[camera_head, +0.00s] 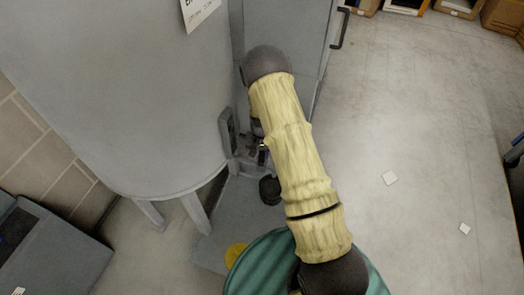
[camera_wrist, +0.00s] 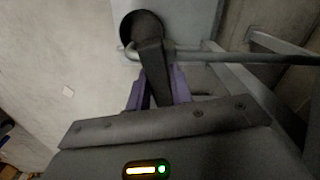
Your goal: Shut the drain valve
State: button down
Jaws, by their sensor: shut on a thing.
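The large grey tank (camera_head: 130,90) fills the left of the head view, standing on legs. Small grey fittings show low at its right side, partly behind my arm. In the wrist view a dark flat lever (camera_wrist: 151,62), seemingly the drain valve's handle, runs from a dark round end (camera_wrist: 140,27) down between my purple fingers. My gripper (camera_wrist: 158,86) is shut on this lever. A grey pipe (camera_wrist: 275,58) runs to the right beside it. In the head view my gripper is mostly hidden by my arm. A black round part (camera_head: 270,190) shows below the fittings.
A grey cabinet (camera_head: 285,45) with a dark handle (camera_head: 340,28) stands behind my arm. Boxes (camera_head: 405,5) line the far top right. A yellow thing (camera_head: 236,254) lies near the bottom. The floor at right is mostly clear, with small white scraps (camera_head: 390,178).

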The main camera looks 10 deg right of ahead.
aim_at(262, 153)
jog(key=shift+m+p, duration=0.55)
jog(key=shift+m, duration=0.75)
jog(key=c, duration=1.2)
grip_release()
jog(key=shift+c, duration=0.2)
notch_tip(262, 153, up, 17)
jog(key=p, duration=0.3)
jog(key=shift+r, duration=0.2)
